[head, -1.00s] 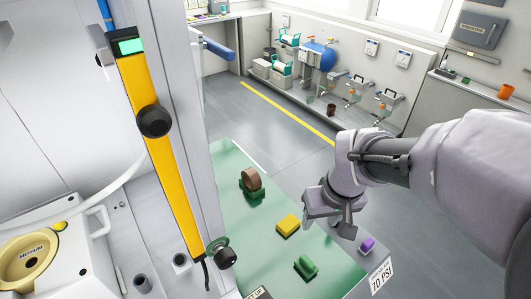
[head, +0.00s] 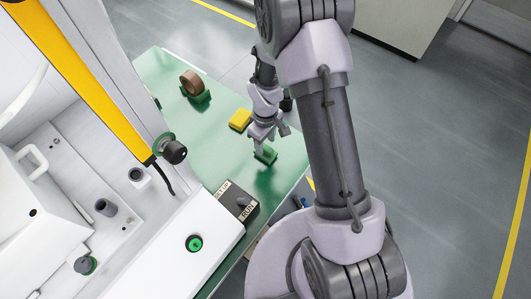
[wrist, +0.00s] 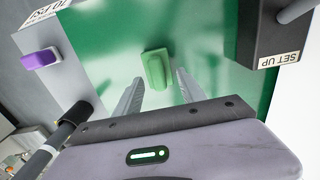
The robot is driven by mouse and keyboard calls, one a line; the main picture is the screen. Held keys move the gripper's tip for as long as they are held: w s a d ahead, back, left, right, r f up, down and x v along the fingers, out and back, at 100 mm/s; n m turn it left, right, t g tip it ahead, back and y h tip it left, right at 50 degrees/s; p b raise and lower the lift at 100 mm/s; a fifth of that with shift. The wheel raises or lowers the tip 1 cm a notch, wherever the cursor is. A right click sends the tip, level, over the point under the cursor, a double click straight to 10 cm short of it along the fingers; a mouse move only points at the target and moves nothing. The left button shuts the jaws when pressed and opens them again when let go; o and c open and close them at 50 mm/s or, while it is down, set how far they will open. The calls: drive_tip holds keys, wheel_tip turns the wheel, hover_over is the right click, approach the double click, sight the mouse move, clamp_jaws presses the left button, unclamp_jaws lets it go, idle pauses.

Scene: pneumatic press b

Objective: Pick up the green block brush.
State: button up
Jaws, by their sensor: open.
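The green block brush (head: 266,155) lies on the green table top (head: 285,172), near its right edge. In the wrist view the brush (wrist: 156,69) shows as a green block with a raised grip, just beyond and between the fingertips. My gripper (wrist: 155,84) is open, with one finger on each side of the line to the brush and nothing between them. In the head view my gripper (head: 264,137) is right above the brush and partly covers it. I cannot tell the exact height left between them.
A yellow block (head: 240,120) lies close behind the gripper. A brown roll on a green holder (head: 193,84) is farther back. A dark box labelled SET UP (wrist: 272,35) stands near the brush, and a purple knob (wrist: 41,58) is on the other side.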

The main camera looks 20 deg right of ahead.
sight(266, 147)
drive_tip(key=f, duration=0.1)
drive_tip(key=f+b, duration=0.1)
drive_tip(key=f, duration=0.1)
drive_tip(key=f+b, duration=0.1)
drive_tip(key=shift+w+d+f, duration=0.1)
drive_tip(key=shift+w+f, duration=0.15)
drive_tip(key=shift+f, duration=0.1)
drive_tip(key=shift+r, duration=0.15)
drive_tip(key=shift+c, duration=0.2)
clamp_jaws()
drive_tip(key=shift+r, duration=0.1)
